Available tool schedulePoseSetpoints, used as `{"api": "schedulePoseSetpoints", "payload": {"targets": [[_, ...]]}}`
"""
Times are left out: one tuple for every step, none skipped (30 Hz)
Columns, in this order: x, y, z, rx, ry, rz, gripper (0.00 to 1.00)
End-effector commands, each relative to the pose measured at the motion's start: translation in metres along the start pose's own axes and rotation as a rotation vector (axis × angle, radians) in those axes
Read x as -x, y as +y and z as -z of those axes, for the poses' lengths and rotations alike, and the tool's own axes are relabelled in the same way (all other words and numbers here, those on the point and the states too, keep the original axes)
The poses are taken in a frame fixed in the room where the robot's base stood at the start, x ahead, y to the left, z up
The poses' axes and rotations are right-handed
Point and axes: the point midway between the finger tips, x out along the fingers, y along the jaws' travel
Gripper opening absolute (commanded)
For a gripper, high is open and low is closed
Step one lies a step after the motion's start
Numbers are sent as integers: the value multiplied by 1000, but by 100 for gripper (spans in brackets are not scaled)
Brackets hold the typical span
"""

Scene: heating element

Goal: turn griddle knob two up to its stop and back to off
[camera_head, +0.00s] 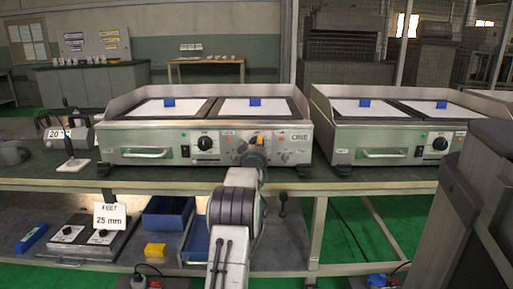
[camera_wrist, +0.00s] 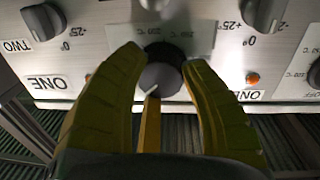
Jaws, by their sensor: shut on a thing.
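The left griddle (camera_head: 165,141) stands on the bench with two white plates on top and a metal front panel. My gripper (camera_head: 254,150) is at the right part of that panel. In the wrist view, its two yellow fingers (camera_wrist: 162,80) are shut on a dark round knob (camera_wrist: 161,77), one on each side. A pale pointer mark on the knob points down and left in that view. The knob's scale is partly hidden by the fingers. Another black knob (camera_head: 205,143) on the same panel is free.
The wrist view is upside down and shows smaller grey knobs (camera_wrist: 44,21) and (camera_wrist: 264,14), an orange lamp (camera_wrist: 252,78) and ONE and TWO labels. A second griddle (camera_head: 385,140) stands to the right. A tool on a white base (camera_head: 73,164) stands left.

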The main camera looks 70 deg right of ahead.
Motion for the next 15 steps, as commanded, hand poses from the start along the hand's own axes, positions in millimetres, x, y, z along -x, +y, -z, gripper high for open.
{"api": "schedulePoseSetpoints", "payload": {"targets": [[0,0,-2,-5,-5,0,8],[0,0,-2,-10,-5,0,8],[0,0,-2,-18,-6,0,8],[0,0,-2,-28,-7,0,8],[0,0,-2,-39,-8,0,8],[0,0,-2,-55,-9,1,8],[0,0,-2,-71,-10,1,8],[0,0,-2,-87,-12,1,8],[0,0,-2,-113,-14,1,8],[0,0,-2,-135,-16,1,8],[0,0,-2,-157,-18,2,8],[0,0,-2,-189,-22,2,8],[0,0,-2,-214,-24,2,8],[0,0,-2,-240,-26,2,8],[0,0,-2,-275,-29,2,8]]}}
